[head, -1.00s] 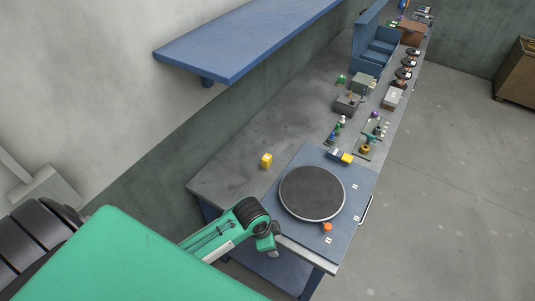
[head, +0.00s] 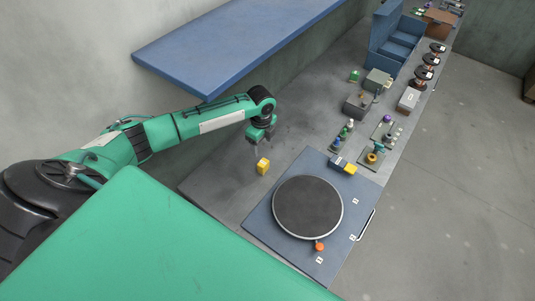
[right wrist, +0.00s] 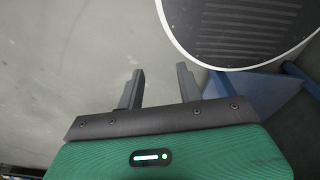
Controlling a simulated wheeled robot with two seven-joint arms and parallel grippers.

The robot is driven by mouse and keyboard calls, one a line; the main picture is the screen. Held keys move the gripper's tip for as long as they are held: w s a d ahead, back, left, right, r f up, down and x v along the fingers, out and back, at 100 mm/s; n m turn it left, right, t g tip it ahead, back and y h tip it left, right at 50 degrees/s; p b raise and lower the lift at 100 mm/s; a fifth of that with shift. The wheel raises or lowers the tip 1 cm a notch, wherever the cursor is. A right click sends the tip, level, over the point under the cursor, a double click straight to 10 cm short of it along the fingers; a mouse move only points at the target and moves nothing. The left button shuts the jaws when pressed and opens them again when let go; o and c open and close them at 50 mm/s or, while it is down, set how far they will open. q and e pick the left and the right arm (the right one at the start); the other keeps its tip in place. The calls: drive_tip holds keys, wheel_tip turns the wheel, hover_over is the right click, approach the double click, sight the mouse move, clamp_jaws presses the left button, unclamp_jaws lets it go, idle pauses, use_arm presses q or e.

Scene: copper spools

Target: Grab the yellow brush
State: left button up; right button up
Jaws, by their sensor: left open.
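A small yellow block-like thing (head: 263,166) stands on the grey bench at its left side; it may be the yellow brush, but no bristles can be made out. A second thing, dark with a yellow end (head: 349,168), lies at the far edge of the blue turntable plate; I cannot tell which one is the brush. My left gripper (head: 259,147) is open, pointing down just above and behind the yellow block, apparently empty. In the right wrist view, my right gripper (right wrist: 160,88) has its two fingers apart with nothing between them, over the floor.
A blue plate (head: 260,217) carries a round dark turntable (head: 308,207) and an orange knob (head: 319,246). A blue shelf (head: 230,40) overhangs the wall side. Grey boxes (head: 358,104) and several spools (head: 425,73) stand farther along the bench.

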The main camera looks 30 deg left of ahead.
sight(263, 162)
use_arm(q)
wheel_tip(263, 162, down, 3)
drive_tip(key=b, duration=0.2)
drive_tip(key=shift+a+b, duration=0.1)
drive_tip(key=shift+b, duration=0.3)
wheel_tip(263, 162, down, 5)
drive_tip(key=b, duration=0.4)
drive_tip(key=shift+f+b, duration=0.25)
drive_tip(key=shift+b, duration=0.2)
drive_tip(key=f+b, duration=0.5)
drive_tip(key=shift+d, duration=0.25)
use_arm(e)
wheel_tip(263, 162, down, 13)
drive_tip(key=s, duration=0.1)
drive_tip(key=shift+s+f, duration=0.15)
drive_tip(key=shift+s, duration=0.15)
use_arm(q)
drive_tip(key=c, duration=1.1)
